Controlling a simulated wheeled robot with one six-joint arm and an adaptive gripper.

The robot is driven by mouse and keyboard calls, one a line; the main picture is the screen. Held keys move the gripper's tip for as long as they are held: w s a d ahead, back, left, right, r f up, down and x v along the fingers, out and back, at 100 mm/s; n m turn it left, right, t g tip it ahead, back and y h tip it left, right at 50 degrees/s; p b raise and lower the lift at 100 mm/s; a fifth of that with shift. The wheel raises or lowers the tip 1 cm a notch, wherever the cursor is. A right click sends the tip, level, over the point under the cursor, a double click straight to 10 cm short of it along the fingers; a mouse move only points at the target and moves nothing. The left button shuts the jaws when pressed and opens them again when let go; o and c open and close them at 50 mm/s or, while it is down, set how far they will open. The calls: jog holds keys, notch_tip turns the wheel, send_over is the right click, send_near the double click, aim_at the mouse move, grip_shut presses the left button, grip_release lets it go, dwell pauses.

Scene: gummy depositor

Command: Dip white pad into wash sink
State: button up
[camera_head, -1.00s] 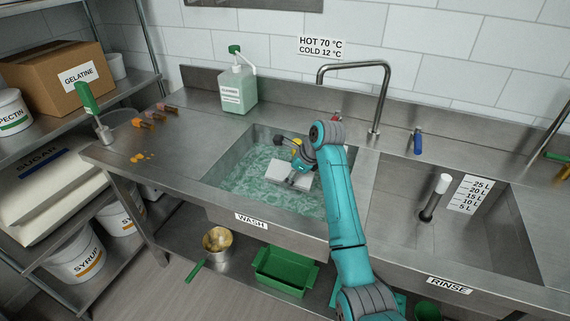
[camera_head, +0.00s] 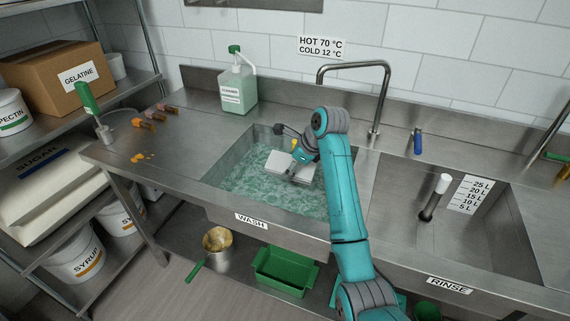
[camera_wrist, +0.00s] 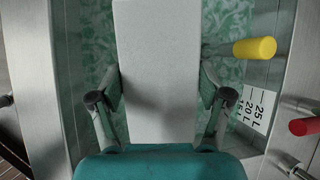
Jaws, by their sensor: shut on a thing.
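The white pad (camera_head: 291,165) is a pale rectangular block over the wash sink (camera_head: 232,160), which holds greenish, foamy-looking water. My gripper (camera_head: 297,174) is shut on the pad. In the wrist view the pad (camera_wrist: 158,60) runs up between the two fingers (camera_wrist: 160,97), which press on its sides. The pad is at or close above the water; I cannot tell whether it touches. The sink water (camera_wrist: 228,35) shows behind the pad in the wrist view.
A tall curved tap (camera_head: 376,90) stands behind the sink. The rinse sink (camera_head: 470,225) lies to the right. A yellow cylindrical end (camera_wrist: 255,48) and a red one (camera_wrist: 306,126) show beside the pad.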

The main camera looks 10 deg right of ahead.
jog(key=shift+r, duration=2.5)
